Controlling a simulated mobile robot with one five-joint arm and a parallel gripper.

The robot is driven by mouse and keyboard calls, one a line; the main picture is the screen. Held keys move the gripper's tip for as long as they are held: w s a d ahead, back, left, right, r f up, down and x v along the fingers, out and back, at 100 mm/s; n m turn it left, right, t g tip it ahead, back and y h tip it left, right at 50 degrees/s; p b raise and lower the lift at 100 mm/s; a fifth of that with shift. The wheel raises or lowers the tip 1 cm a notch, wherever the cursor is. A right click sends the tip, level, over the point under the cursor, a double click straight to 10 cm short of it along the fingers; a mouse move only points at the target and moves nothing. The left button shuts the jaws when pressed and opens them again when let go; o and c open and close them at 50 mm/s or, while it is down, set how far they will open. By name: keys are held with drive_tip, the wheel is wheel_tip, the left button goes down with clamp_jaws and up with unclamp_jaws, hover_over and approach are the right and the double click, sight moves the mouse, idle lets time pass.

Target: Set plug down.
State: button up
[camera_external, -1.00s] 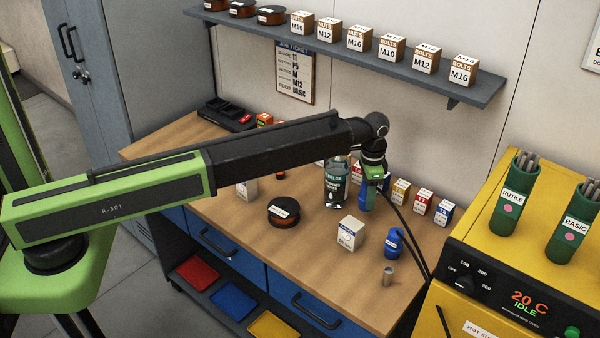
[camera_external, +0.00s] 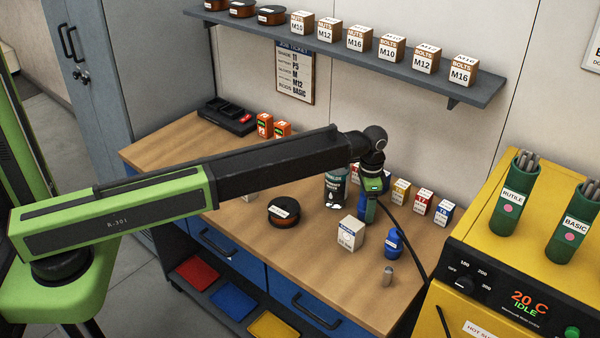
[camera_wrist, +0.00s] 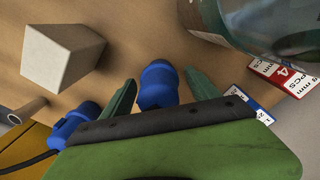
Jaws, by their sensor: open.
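A blue plug (camera_wrist: 158,88) sits between the two green fingers of my gripper (camera_wrist: 159,78) in the wrist view, with gaps visible on both sides. My gripper is open. In the outside view my gripper (camera_external: 368,215) points down low over the wooden bench, where its fingers mostly hide the plug. I cannot tell whether the plug's base touches the bench. A second blue piece, plug-like (camera_external: 393,243), stands on the bench to the right; it also shows at lower left in the wrist view (camera_wrist: 75,125).
A white box (camera_external: 351,233) and a small metal cylinder (camera_external: 388,276) stand in front. A dark canister (camera_external: 335,187) is close on the left, small labelled boxes (camera_external: 421,202) behind. A dark spool (camera_external: 283,211) lies further left. The yellow oven (camera_external: 520,250) borders the right.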

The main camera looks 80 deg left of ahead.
drive_tip(key=shift+r, duration=0.1)
wheel_tip(320, 180, up, 12)
drive_tip(key=p, duration=1.2)
drive_tip(key=shift+a+r, duration=0.15)
drive_tip(key=shift+s+d, duration=0.1)
drive_tip(key=shift+d, duration=0.1)
drive_tip(key=s+d, duration=2.6)
drive_tip(key=s, duration=0.1)
drive_tip(key=shift+s+d, duration=0.4)
wheel_tip(320, 180, down, 9)
drive_tip(key=b, duration=0.9)
drive_tip(key=shift+f, duration=0.2)
